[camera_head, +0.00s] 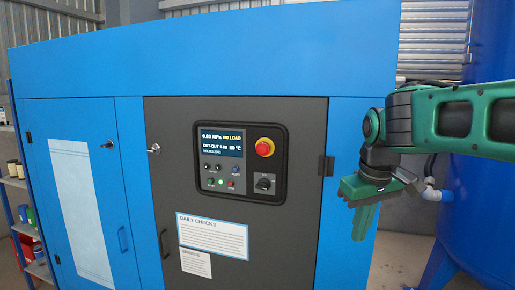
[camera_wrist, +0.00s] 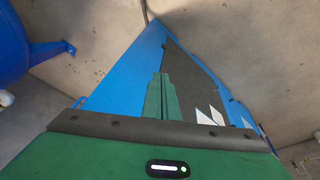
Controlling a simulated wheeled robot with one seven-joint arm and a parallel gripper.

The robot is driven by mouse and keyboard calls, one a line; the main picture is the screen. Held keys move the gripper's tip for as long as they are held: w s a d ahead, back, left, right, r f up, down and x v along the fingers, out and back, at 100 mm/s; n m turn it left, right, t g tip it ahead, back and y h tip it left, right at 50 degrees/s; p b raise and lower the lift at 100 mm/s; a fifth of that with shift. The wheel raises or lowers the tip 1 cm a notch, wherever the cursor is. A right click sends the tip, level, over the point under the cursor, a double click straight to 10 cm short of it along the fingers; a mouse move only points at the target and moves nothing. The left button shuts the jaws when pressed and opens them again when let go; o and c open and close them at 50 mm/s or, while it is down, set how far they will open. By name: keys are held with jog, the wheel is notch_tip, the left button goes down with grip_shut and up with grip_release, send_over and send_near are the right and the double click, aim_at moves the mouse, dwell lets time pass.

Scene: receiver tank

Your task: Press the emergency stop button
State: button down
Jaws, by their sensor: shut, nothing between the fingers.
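The emergency stop button (camera_head: 265,147) is a red mushroom knob on a yellow ring. It sits at the upper right of the black control panel (camera_head: 283,192) on the dark door of the blue cabinet. My gripper (camera_head: 362,222) is to the right of the panel and lower than the button, pointing down and apart from it. Its green fingers are shut with nothing between them. In the wrist view my gripper (camera_wrist: 161,76) shows its fingers together, with the blue cabinet beyond. I cannot make out the button in the wrist view.
A blue tank (camera_head: 480,200) is at the right, with a pipe near my arm. Shelves (camera_head: 20,190) stand at the left.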

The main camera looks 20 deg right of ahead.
jog(key=w+a+r+n+t, duration=0.1)
jog(key=w+a+r+n, duration=0.2)
jog(key=w+a+r, duration=0.2)
jog(key=w+a+r+n+t, duration=0.2)
jog(key=w+a+r, duration=0.3)
jog(key=r, duration=0.5)
jog(key=w+a+r+n+t+y, duration=0.1)
jog(key=w+a+r+n, duration=0.4)
jog(key=a+r, duration=0.2)
jog(key=shift+w+r+t, duration=0.2)
jog(key=shift+r+t, duration=0.2)
jog(key=shift+r, duration=0.45)
